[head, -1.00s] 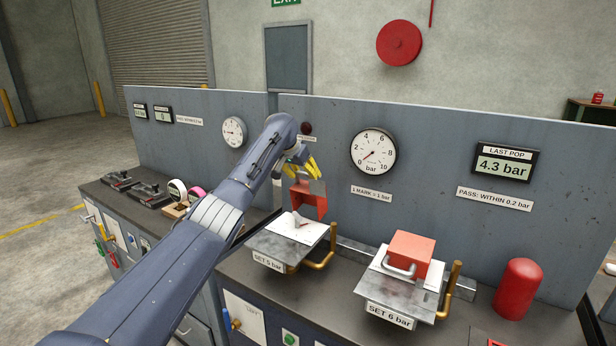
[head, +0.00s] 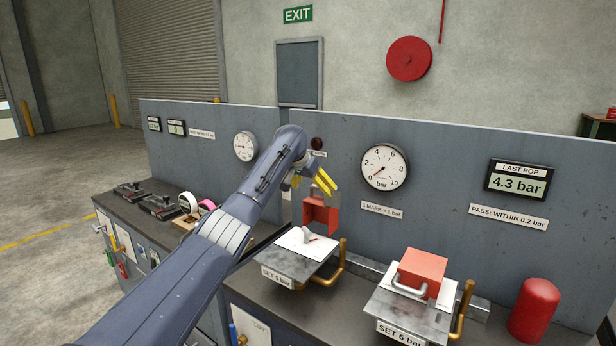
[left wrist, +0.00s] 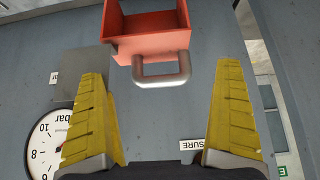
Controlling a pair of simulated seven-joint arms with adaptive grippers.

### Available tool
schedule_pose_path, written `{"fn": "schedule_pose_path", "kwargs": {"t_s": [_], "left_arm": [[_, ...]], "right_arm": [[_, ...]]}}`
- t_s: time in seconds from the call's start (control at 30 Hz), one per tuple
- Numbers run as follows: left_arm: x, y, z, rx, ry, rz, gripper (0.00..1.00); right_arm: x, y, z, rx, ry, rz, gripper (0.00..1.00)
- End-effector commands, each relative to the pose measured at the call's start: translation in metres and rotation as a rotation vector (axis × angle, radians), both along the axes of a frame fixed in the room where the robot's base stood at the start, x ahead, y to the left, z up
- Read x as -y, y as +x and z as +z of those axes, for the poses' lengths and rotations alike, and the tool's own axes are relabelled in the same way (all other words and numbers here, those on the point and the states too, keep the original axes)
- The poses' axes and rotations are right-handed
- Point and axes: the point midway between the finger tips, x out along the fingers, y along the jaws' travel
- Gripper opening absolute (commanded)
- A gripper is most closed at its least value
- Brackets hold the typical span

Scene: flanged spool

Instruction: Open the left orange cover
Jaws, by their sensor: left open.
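The left orange cover (head: 320,216) stands swung up above the SET 5 bar stand (head: 292,262), its hollow inside facing out. A white cone-like part (head: 307,236) lies uncovered on the stand's white plate. My left gripper (head: 318,182) is open with yellow fingers, just above the raised cover. In the left wrist view the cover (left wrist: 150,42) is at the top, and its grey handle (left wrist: 162,72) appears between the spread fingers; I cannot tell the exact gap, but nothing is gripped. My right gripper is out of view.
The right orange cover (head: 422,271) sits closed on the SET 6 bar stand. A red cylinder (head: 534,310) stands to its right. A grey-blue panel with gauges (head: 384,167) rises close behind the stands.

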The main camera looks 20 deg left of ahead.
Motion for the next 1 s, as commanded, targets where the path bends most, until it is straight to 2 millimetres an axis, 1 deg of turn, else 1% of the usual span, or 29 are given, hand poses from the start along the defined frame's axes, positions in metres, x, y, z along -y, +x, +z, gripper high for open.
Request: {"fn": "schedule_pose_path", "kwargs": {"t_s": [0.3,0.5,0.7,1.0], "left_arm": [[-0.006,-0.030,0.045,0.004,0.001,-0.001,1.00],[-0.008,-0.047,0.070,0.004,0.002,0.000,1.00],[-0.009,-0.057,0.084,0.003,0.001,-0.001,1.00],[-0.010,-0.061,0.089,0.002,0.001,0.000,1.00]], "right_arm": [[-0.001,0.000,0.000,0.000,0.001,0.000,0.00],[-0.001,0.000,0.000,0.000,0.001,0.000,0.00],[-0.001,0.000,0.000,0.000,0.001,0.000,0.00],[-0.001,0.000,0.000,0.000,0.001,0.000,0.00]]}}
